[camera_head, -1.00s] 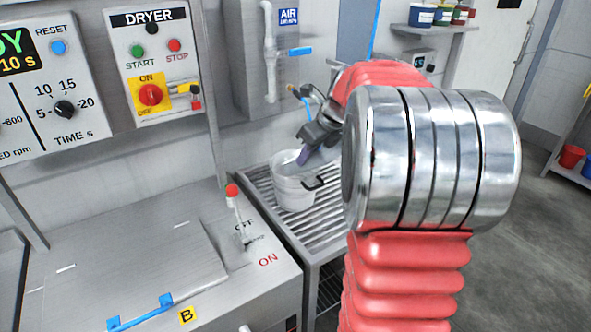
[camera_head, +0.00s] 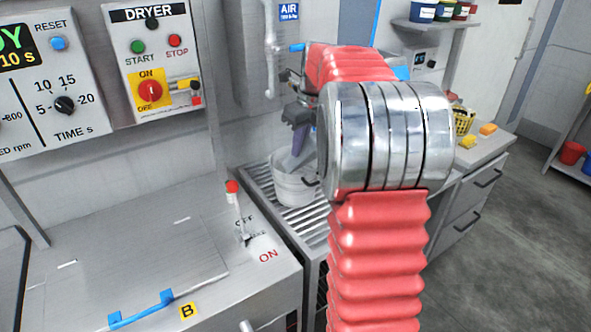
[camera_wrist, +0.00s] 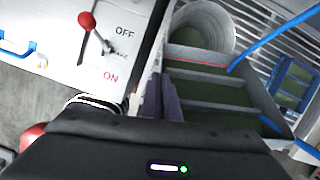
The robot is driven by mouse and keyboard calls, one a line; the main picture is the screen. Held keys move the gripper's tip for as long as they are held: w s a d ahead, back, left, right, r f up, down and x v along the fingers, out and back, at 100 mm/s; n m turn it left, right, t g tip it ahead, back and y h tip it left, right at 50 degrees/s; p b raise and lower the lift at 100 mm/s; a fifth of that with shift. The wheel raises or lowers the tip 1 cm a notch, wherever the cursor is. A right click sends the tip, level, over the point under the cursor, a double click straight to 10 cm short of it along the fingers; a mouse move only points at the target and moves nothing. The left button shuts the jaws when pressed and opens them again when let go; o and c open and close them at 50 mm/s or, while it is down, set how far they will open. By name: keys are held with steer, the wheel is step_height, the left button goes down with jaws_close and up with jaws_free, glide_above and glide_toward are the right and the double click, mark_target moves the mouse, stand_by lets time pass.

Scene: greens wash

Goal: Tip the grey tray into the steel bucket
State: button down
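The steel bucket (camera_head: 294,190) stands upright on the slatted rack in the head view. In the wrist view its round mouth (camera_wrist: 205,22) is at the top. My gripper's dark purple fingers (camera_head: 299,138) are just above the bucket's rim. In the wrist view the gripper (camera_wrist: 161,97) looks closed on the left edge of the grey tray (camera_wrist: 265,100). The tray has cross ribs and dark green between them, and its far end reaches the bucket's near side. In the head view a grey part of the tray shows by the bucket mouth; my arm hides much of it.
The dryer bench (camera_head: 130,255), with a red-knobbed lever (camera_head: 235,205) and blue handle, is left of the rack (camera_head: 315,225). A counter with a yellow basket (camera_head: 464,120) is at the right. A blue bar (camera_wrist: 272,38) and blue frame are near the tray.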

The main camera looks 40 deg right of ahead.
steer(key=shift+w+a+r+g+p, duration=0.1)
steer(key=shift+w+r+g+p, duration=0.25)
steer(key=shift+w+g, duration=0.15)
steer(key=shift+w+a+r+g+p, duration=0.1)
steer(key=shift+w+r+g+p, duration=0.2)
steer(key=shift+w+g, duration=0.2)
steer(key=shift+w+f+g+h+p, duration=0.3)
steer(key=shift+w+f+g+p, duration=0.2)
steer(key=shift+w+g, duration=0.35)
steer(key=shift+s, duration=0.1)
steer(key=shift+r, duration=0.1)
steer(key=shift+s+r+t, duration=0.4)
steer(key=shift+s+t, duration=0.35)
steer(key=shift+s, duration=0.1)
steer(key=shift+s+d+f+t, duration=0.1)
steer(key=shift+s+f+t, duration=0.05)
steer(key=shift+t, duration=0.15)
steer(key=shift+s+f, duration=0.1)
steer(key=shift+s, duration=0.15)
